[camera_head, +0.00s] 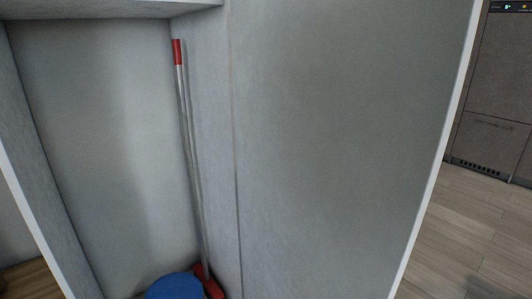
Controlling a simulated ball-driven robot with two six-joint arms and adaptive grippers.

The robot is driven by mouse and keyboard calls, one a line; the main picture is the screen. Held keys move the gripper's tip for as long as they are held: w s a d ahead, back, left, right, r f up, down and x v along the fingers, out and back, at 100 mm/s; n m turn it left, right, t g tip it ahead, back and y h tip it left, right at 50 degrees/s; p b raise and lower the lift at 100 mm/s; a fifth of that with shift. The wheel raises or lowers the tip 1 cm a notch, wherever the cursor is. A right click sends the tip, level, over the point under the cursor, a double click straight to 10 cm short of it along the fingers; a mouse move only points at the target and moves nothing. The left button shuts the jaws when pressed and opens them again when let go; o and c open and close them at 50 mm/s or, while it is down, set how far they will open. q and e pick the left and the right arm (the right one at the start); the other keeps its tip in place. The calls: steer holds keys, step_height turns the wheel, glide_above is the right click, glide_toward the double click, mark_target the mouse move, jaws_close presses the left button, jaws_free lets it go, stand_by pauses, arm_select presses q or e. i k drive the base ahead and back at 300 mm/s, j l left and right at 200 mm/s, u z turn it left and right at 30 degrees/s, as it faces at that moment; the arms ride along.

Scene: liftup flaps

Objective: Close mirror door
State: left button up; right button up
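A large grey door panel (335,140) stands open on the right of an open cabinet in the head view. Its inner face is toward me and its pale outer edge (437,150) runs down the right side. I cannot see a mirror surface; the door's outer face is hidden. Neither of my grippers is in view.
The open cabinet (90,130) holds a broom-like tool with a red-tipped grey handle (188,130) and a red base (210,285), beside a blue round object (175,286). Wooden floor (460,240) and dark cabinets (495,100) lie beyond the door at right.

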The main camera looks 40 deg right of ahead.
mark_target(345, 112)
steer(key=k+l, duration=0.1)
steer(key=l, duration=0.4)
steer(key=k+l, duration=0.1)
steer(key=l, duration=0.35)
steer(key=k+l, duration=0.1)
steer(key=l, duration=0.4)
steer(key=k+l, duration=0.1)
steer(key=l, duration=0.4)
steer(key=u, duration=0.05)
